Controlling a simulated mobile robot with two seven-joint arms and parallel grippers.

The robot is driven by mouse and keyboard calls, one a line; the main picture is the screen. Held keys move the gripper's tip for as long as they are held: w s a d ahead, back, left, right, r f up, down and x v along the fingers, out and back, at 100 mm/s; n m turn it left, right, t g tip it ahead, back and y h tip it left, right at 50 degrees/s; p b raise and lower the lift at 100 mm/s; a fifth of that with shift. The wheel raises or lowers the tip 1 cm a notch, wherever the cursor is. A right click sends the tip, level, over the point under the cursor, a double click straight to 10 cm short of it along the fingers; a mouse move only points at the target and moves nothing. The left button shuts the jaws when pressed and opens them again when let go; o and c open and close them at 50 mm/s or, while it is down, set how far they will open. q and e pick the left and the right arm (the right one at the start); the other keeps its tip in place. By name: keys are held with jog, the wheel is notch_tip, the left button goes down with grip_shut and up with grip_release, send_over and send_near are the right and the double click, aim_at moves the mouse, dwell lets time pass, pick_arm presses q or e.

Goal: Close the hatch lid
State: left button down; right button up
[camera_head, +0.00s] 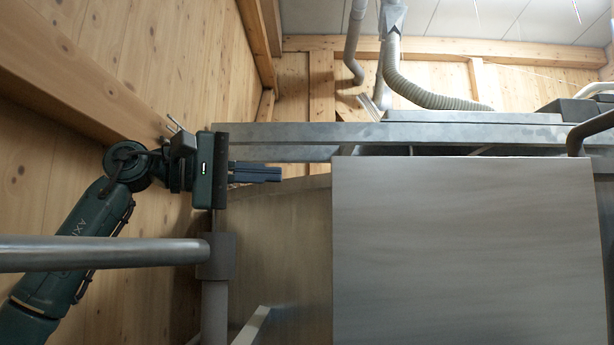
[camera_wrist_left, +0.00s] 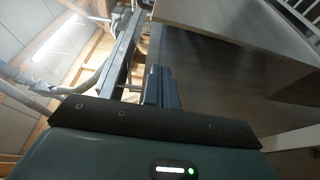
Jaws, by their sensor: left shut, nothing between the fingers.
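The hatch lid (camera_head: 465,250) is a large flat grey panel that fills the lower right of the head view. In the left wrist view the lid (camera_wrist_left: 235,22) is a thick slab at the upper right, standing out from the mixer wall (camera_wrist_left: 205,75) with a dark gap under it. My left gripper (camera_head: 278,174) points right, to the left of the lid and apart from it. Its fingers (camera_wrist_left: 160,72) are together and hold nothing. My right gripper is out of view.
A galvanized beam (camera_head: 290,133) runs along the mixer top, just above my left gripper. A round metal rail (camera_head: 100,253) crosses the lower left. A ribbed hose (camera_head: 425,97) hangs behind. A wooden wall (camera_head: 130,60) stands at the left.

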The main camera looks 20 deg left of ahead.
pick_arm(q)
jog(key=w+d+p, duration=0.2)
jog(key=w+d, duration=0.1)
jog(key=d, duration=0.5)
jog(key=shift+w+d, duration=0.15)
jog(key=shift+d, duration=0.1)
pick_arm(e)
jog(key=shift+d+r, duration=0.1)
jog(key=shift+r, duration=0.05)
